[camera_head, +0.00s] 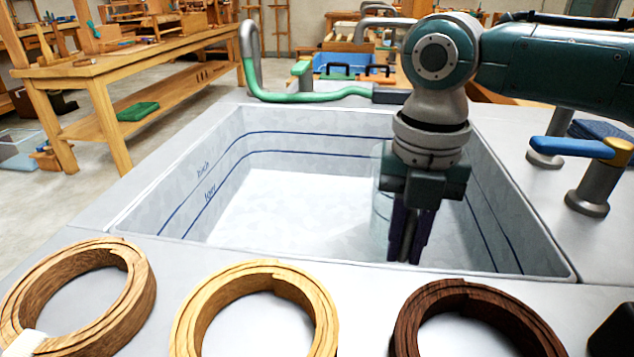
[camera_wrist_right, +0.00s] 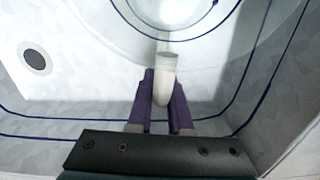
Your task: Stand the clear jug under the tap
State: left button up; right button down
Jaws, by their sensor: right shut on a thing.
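The clear jug (camera_head: 381,210) is in the right part of the sink basin, mostly hidden behind my right gripper (camera_head: 407,245). In the right wrist view, the jug (camera_wrist_right: 180,18) shows at the top with a dark ring line, and its pale handle (camera_wrist_right: 166,75) lies between the purple fingers of my right gripper (camera_wrist_right: 161,105). The gripper is shut on this handle. I cannot tell whether the jug touches the basin floor. A grey curved pipe (camera_head: 250,45), possibly the tap, stands at the basin's back left corner. My left gripper is not in view.
The sink (camera_head: 270,205) has blue lines round its walls; its drain (camera_wrist_right: 35,58) shows in the wrist view. A green hose (camera_head: 310,97) lies along the back rim. Blue-handled (camera_head: 570,147) valve posts stand right.

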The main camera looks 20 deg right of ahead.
jog(key=c, duration=0.8)
grip_release()
jog(key=shift+o, duration=0.2)
notch_tip(320, 180, up, 10)
jog(key=p, duration=0.3)
jog(key=shift+d+f, duration=0.1)
